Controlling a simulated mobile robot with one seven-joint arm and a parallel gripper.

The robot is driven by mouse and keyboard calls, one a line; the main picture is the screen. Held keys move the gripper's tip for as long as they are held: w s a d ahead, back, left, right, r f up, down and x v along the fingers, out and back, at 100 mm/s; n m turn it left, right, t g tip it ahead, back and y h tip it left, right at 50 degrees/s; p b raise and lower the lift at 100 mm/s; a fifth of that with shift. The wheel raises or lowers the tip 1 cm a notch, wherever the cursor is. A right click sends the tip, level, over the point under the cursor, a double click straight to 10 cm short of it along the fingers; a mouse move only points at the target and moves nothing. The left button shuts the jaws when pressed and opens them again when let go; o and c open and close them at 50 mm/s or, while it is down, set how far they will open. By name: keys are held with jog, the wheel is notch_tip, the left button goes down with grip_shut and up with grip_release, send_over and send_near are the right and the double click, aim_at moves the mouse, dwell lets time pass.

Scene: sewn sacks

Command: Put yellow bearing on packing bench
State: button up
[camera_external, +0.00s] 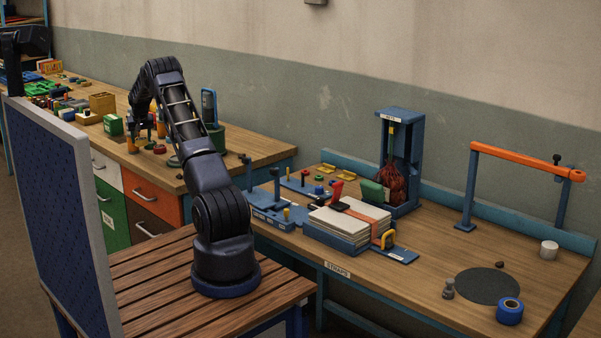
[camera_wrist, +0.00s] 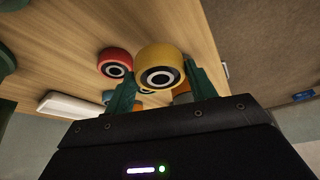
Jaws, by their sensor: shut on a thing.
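My gripper (camera_wrist: 160,82) is shut on a yellow bearing (camera_wrist: 160,55), a thick ring with a dark and white centre, held between two dark green fingers in the wrist view. In the external view my arm reaches over the far left bench, and my gripper (camera_external: 146,132) is low over it among small parts. I cannot make out the yellow bearing there. A blue-framed wooden bench (camera_external: 420,285) stands at the right with a small label on its front edge; I cannot tell for certain whether it is the packing bench.
A red bearing (camera_wrist: 115,62) lies beside the yellow one, with orange parts partly hidden behind my fingers. The right bench carries a stack of white sheets (camera_external: 345,225), a blue press stand (camera_external: 400,160), an orange-topped frame (camera_external: 525,160) and a blue roll (camera_external: 510,311). Its front middle is clear.

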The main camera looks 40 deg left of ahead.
aim_at(143, 158)
jog(key=shift+f, duration=2.8)
jog(key=shift+f, duration=0.1)
jog(key=o, duration=1.2)
jog(key=shift+f, duration=0.1)
jog(key=v, duration=1.2)
jog(key=shift+d, duration=0.1)
